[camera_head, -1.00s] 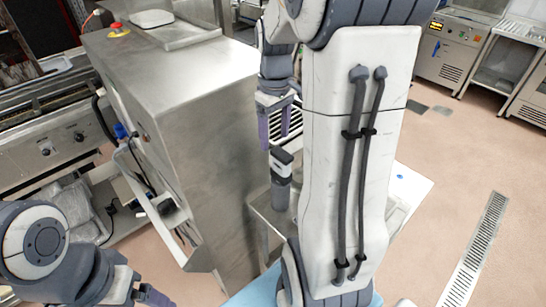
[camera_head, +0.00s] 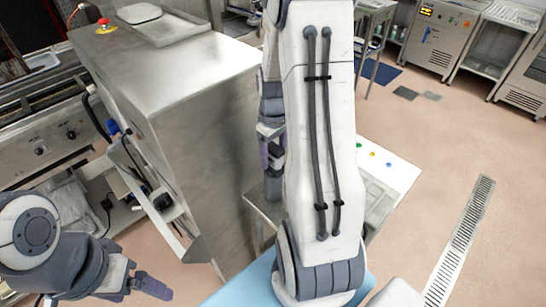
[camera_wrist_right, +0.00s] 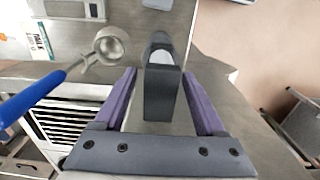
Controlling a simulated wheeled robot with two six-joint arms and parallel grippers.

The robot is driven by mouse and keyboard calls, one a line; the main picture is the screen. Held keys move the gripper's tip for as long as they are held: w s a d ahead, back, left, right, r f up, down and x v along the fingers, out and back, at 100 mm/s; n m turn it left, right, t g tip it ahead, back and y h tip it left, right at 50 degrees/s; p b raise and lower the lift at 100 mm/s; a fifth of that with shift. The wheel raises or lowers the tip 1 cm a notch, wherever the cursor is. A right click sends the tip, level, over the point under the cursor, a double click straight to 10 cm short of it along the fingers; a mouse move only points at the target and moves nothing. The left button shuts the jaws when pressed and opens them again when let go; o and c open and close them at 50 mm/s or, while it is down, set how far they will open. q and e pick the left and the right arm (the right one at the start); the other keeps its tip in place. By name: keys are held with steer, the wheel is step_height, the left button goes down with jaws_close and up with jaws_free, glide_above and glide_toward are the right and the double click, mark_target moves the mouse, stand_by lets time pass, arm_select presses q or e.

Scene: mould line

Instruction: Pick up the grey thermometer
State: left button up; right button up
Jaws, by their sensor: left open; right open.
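The grey thermometer (camera_wrist_right: 161,95) shows in the right wrist view, dark grey with a paler grey face. It is between the two purple fingers of my right gripper (camera_wrist_right: 160,76), with a gap visible on each side. The gripper is open and not closed on it. In the head view my right gripper (camera_head: 271,145) is partly hidden behind my right arm. A dark grey piece below it (camera_head: 273,186) looks like the thermometer, mostly hidden. My left gripper (camera_head: 150,286) is at the lower left of the head view, open and far from the thermometer.
In the right wrist view, a metal scoop (camera_wrist_right: 108,46) with a blue handle (camera_wrist_right: 32,97) lies left of the thermometer, near a printed label (camera_wrist_right: 37,42). In the head view a tall steel cabinet (camera_head: 200,130) stands left of my right arm.

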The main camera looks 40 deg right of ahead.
jaws_close()
steer(key=shift+r, duration=0.1)
step_height(320, 180, up, 18)
steer(key=b, duration=0.2)
stand_by(0.6)
